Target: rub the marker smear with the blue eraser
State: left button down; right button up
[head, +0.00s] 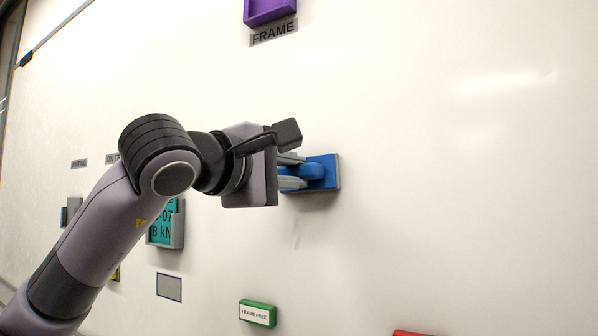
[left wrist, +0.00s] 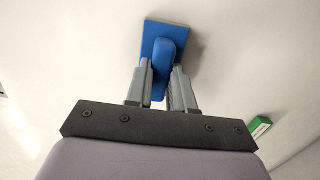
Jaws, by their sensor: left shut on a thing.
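The blue eraser (head: 326,173) has a flat blue plate with a grey edge and a raised blue grip. My left gripper (head: 298,171) is shut on this grip. In the left wrist view, my left gripper (left wrist: 160,82) has one finger on each side of the grip of the blue eraser (left wrist: 153,38). The plate faces the whiteboard and is at or very near its surface; I cannot tell if it touches. A faint grey streak (head: 297,236), perhaps part of the marker smear, shows just below the eraser. Anything behind the eraser is hidden. My right gripper is not in view.
The whiteboard (head: 450,200) is bare to the right. A purple holder (head: 268,10) is above, over a FRAME label (head: 274,33). Below are a green FRAME FREE block (head: 258,313) and a red object (head: 412,333). A teal display (head: 166,228) is behind my left arm.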

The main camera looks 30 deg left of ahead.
pick_arm(q)
jog(key=shift+w+a, duration=0.1)
jog(key=shift+a, duration=1.8)
jog(key=a, duration=0.3)
jog(key=shift+w+a, duration=0.15)
jog(key=shift+w, duration=0.05)
jog(key=s+b, duration=0.1)
jog(key=s, duration=0.5)
jog(key=shift+a, duration=0.2)
jog(key=shift+s, duration=0.1)
